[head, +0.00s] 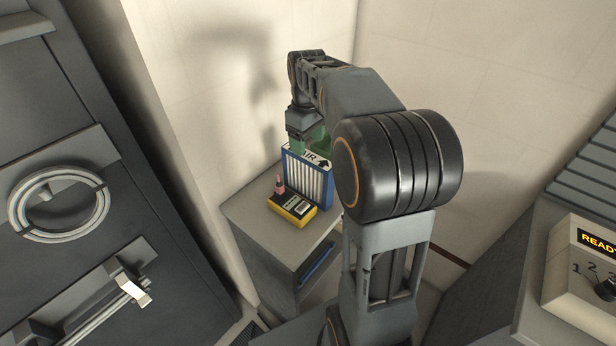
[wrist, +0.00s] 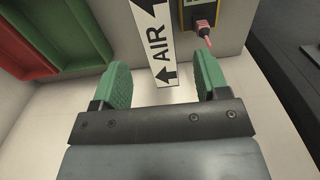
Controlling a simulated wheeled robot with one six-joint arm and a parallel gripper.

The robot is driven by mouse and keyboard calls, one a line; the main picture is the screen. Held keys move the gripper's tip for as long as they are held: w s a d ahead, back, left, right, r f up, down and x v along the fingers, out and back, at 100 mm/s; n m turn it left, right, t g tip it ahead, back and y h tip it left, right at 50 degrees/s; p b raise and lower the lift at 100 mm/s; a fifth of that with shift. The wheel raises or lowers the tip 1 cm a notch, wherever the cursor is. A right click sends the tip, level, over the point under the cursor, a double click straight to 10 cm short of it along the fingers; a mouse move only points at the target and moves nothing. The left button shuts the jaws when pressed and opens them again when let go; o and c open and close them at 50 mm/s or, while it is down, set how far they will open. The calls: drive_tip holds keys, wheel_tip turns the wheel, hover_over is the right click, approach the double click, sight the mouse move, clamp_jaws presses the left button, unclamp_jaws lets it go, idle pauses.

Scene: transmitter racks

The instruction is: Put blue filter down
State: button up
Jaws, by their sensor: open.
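The blue filter (head: 308,182) stands upright on top of a small grey cabinet (head: 250,225) in the head view. It has a blue frame, white pleats and a white top edge marked AIR with an arrow. The wrist view shows that white top edge (wrist: 156,42) from above, between and ahead of the two green fingers. My gripper (wrist: 165,85) is open, with a gap on each side of the filter's edge. In the head view my gripper (head: 306,140) is right at the filter's top, and my arm hides part of the filter's right side.
A yellow and black device (head: 292,208) with a red plug (head: 280,186) sits in front of the filter. Green and red bins (wrist: 65,35) show in the wrist view. A dark cabinet door (head: 90,180) is at left; a box reading READY (head: 585,265) is at right.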

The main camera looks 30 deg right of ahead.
sight(306, 164)
drive_tip(key=shift+w+f, duration=0.2)
drive_tip(key=shift+f, duration=4)
drive_tip(key=c, duration=1.1)
